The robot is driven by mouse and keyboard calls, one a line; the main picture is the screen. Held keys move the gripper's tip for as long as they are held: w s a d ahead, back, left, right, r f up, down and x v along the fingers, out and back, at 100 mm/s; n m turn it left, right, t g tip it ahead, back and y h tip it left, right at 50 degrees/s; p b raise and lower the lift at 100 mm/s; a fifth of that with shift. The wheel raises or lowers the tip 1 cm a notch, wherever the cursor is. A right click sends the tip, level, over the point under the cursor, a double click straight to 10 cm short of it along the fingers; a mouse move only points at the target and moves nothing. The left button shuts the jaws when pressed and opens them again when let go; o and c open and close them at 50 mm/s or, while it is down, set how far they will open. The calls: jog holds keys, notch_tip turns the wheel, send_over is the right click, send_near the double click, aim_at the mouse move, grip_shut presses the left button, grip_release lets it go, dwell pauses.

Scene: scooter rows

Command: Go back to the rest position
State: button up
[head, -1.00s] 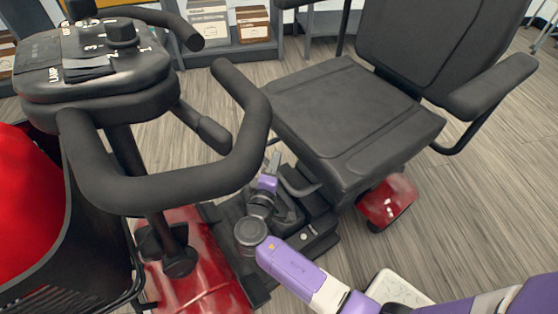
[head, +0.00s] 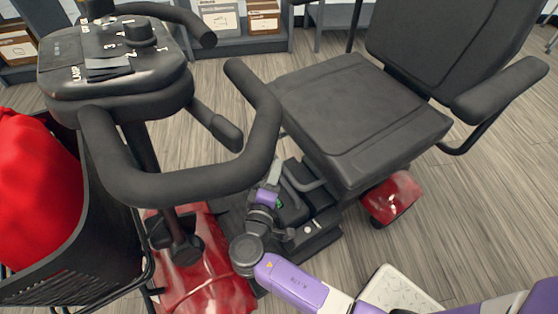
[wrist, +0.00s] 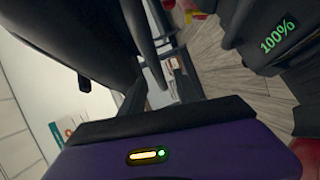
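My gripper (head: 273,174) is above the scooter's dark deck, between the tiller and the seat, pointing up and away in the head view. In the wrist view, my gripper (wrist: 160,88) shows two dark fingers apart with nothing visible between them. The red mobility scooter has a black seat (head: 360,115), a looped black handlebar (head: 185,178) and a red front deck (head: 205,275). A black battery-like unit (head: 290,208) with a small green light sits below the seat, close beside my gripper. The wrist view shows a green 100% display (wrist: 278,36) on a dark surface.
A black basket (head: 105,225) holding a red item (head: 35,190) is at the left. The armrest (head: 500,88) juts out at the right. Shelves with boxes (head: 220,18) stand at the back. Wood floor (head: 485,210) is open at the right.

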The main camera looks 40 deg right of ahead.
jog(key=shift+v, duration=0.75)
